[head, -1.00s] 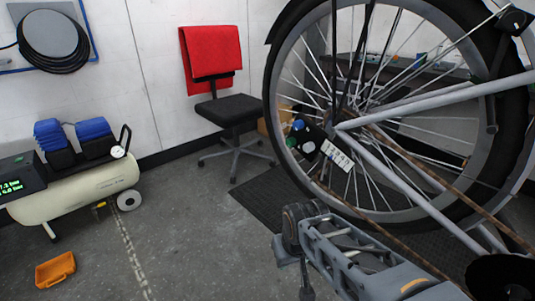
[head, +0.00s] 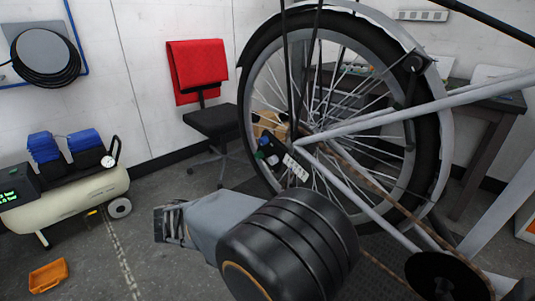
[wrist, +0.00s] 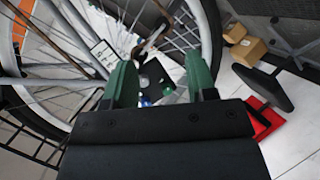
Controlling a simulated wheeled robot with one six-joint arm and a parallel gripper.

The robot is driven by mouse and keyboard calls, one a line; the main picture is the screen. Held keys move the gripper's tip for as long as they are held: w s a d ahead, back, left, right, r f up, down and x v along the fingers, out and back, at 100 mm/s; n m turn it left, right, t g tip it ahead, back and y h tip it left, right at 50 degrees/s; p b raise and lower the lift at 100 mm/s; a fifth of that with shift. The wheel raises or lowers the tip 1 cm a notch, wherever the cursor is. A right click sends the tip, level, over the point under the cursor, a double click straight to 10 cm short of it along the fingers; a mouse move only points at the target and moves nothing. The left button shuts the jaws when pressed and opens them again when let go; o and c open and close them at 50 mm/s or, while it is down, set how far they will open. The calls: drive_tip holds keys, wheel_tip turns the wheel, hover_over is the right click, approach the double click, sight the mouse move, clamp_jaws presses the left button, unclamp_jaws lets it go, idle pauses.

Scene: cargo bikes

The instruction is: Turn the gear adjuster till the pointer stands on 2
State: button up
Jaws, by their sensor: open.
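The gear adjuster, a small black unit (head: 278,152) with a green and a blue knob, sits by the hub of the bike wheel. A white number strip (head: 296,167) is beside it. In the wrist view, the black unit (wrist: 152,74) shows between and beyond my fingers, with the green knob (wrist: 167,89) and blue knob (wrist: 146,101) below it. The strip (wrist: 103,55) is left of the left finger. My gripper (wrist: 161,72) has green fingers, wide apart with nothing gripped. I cannot read the pointer's position.
The spoked wheel (head: 405,160) and grey frame tubes (head: 420,110) surround the adjuster. A chair with a red cloth (head: 195,70) stands behind left. A compressor (head: 80,195) and orange tray (head: 48,274) are at left.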

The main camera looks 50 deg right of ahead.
sight(271, 162)
drive_tip(key=w+d+r+m+h+p, duration=0.1)
drive_tip(key=w+d+r+m+h, duration=0.15)
drive_tip(key=w+r+h, duration=0.35)
drive_tip(key=shift+m+t+y, duration=0.45)
drive_tip(key=shift+t+y, duration=0.05)
drive_tip(key=s+d, duration=0.1)
drive_tip(key=d, duration=0.7)
drive_tip(key=s+d+r+b, duration=0.1)
drive_tip(key=d, duration=0.3)
drive_tip(key=shift+s+d, duration=0.35)
drive_tip(key=shift+c, duration=0.3)
drive_tip(key=c, duration=0.9)
drive_tip(key=shift+f, duration=0.1)
